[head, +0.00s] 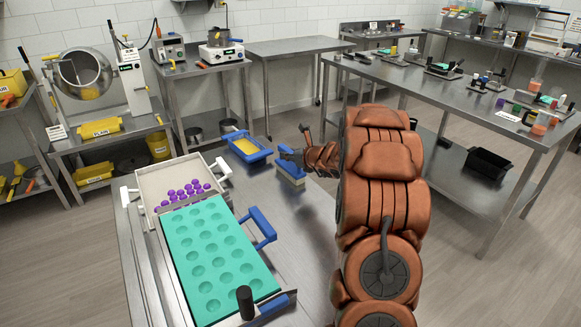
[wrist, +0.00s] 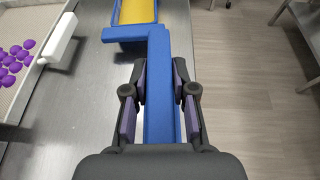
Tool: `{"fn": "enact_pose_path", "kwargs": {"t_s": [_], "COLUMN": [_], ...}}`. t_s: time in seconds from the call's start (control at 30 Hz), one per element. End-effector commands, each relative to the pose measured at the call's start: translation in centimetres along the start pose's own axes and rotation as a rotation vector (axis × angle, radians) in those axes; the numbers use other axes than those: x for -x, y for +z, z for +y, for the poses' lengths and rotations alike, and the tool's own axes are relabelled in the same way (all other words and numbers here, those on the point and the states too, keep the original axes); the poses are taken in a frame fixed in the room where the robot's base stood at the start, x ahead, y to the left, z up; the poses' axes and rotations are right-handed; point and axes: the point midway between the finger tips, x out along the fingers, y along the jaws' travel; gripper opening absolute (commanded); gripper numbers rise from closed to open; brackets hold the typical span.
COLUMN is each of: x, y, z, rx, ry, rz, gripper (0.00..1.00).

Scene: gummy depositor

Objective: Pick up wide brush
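The wide brush (head: 292,174) has a long blue top and pale yellowish bristles. It stands on the steel table near its right edge. In the wrist view its blue top (wrist: 160,100) runs lengthwise between my fingers. My gripper (head: 288,156) is at the brush's top, and in the wrist view my gripper (wrist: 161,90) has one finger on each side of it. The fingertips are close to the blue sides. I cannot tell whether they press on it. The bristles are hidden in the wrist view.
A blue tray with yellow inside (head: 247,147) lies just beyond the brush. To the left are a teal mould (head: 208,255), a pale tray (head: 160,172) holding several purple gummies, and a blue-handled tool (head: 263,224). The floor to the right of the table is clear.

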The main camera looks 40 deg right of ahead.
Motion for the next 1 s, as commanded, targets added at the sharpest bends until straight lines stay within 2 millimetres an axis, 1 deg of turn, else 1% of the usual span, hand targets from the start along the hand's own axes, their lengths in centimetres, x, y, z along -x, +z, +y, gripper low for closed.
{"fn": "enact_pose_path", "kwargs": {"t_s": [0.03, 0.2, 0.77, 0.87, 1.0], "x": [0.0, 0.0, 0.0, 0.1, 0.5], "y": [0.0, 0.0, 0.1, 0.4, 1.5], "z": [0.0, 0.0, 0.0, 0.0, 0.1], "rx": [0.000, 0.000, 0.000, 0.000, 0.001], "ry": [0.000, 0.000, 0.000, 0.000, 0.001], "rz": [0.000, 0.000, -0.001, -0.002, -0.006], "gripper": [0.18, 0.00, 0.00, 0.00, 0.00]}}
